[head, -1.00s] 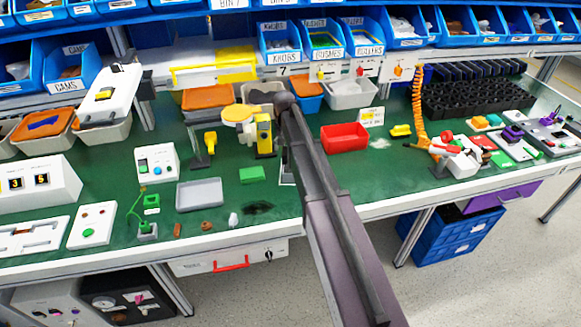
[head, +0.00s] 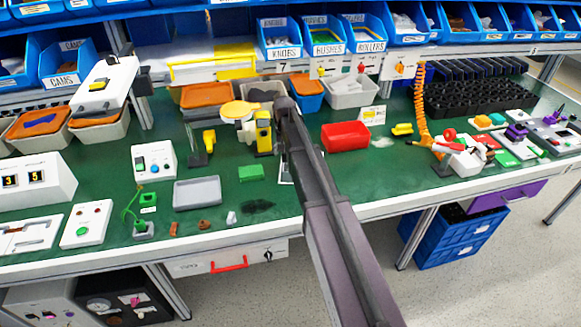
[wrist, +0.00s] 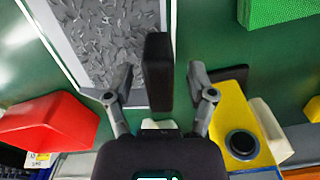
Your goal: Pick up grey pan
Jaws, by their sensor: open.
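A shallow grey pan (head: 197,193) lies flat and empty on the green bench top, left of centre in the head view. I cannot make it out in the wrist view. My gripper (wrist: 180,80) is open and empty in the wrist view, its dark finger pads apart above the bench. In the head view my own arm hides the gripper, which is to the right of the pan and apart from it.
A green block (head: 251,172) and a yellow device (head: 263,132) stand between pan and arm. A red bin (head: 345,136) stands right of the arm. A white-framed speckled panel (wrist: 105,40) lies under the gripper. Small parts lie in front of the pan.

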